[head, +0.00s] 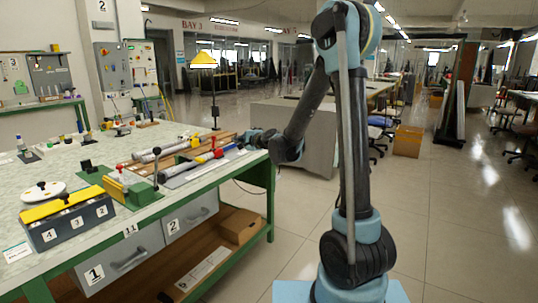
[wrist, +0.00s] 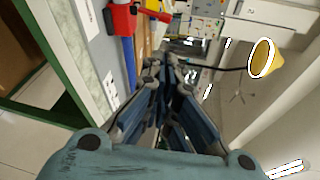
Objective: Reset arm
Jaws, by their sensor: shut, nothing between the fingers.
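My gripper (head: 250,135) is at the end of my arm, over the right end of the workbench in the head view. In the wrist view its dark, blue-grey fingers (wrist: 168,68) are together, with nothing between them. Silver rods (head: 165,150) lie on the bench left of the gripper. A red clamp-like part (head: 217,153) with blue and yellow pieces sits close to the gripper. The red part (wrist: 122,18) and a blue bar (wrist: 128,62) show left of the fingers in the wrist view, apart from them.
The bench (head: 140,218) has a green frame and drawers. A grey numbered box (head: 70,222) with a yellow top stands at its front left. A green and yellow fixture (head: 128,188) stands beside it. A yellow lamp (head: 204,60) rises behind. Open floor lies to the right.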

